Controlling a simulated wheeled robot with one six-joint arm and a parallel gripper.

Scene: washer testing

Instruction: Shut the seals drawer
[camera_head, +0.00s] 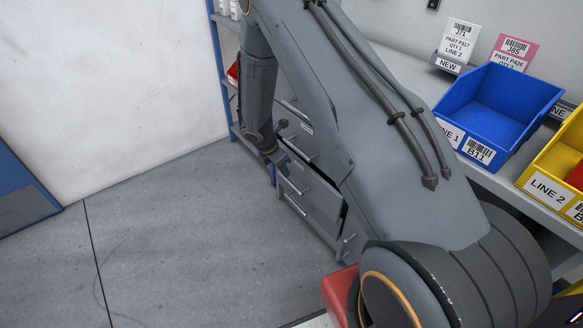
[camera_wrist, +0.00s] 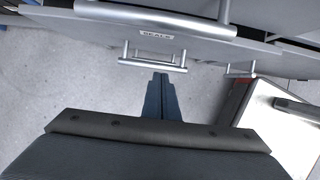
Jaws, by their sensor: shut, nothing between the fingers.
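The seals drawer shows in the wrist view by its label (camera_wrist: 157,34), which reads SEALS, on a grey front at the top. A metal bar handle (camera_wrist: 153,64) is just below that label. My gripper (camera_wrist: 161,76) is shut and empty, its fingertips close to this handle; I cannot tell whether they touch. In the head view, the grey drawer unit (camera_head: 315,190) stands under the bench, partly hidden by my arm. One of its lower drawers stands out with a dark gap at its side. My gripper (camera_head: 270,158) is beside the drawer fronts, and its fingertips are hard to make out.
Another large bar handle (camera_wrist: 155,14) crosses the top of the wrist view. A blue bin (camera_head: 505,110) and a yellow bin (camera_head: 560,160) stand on the bench at right. A blue shelf rack (camera_head: 222,70) stands behind the drawers. The floor (camera_head: 180,240) at left is clear.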

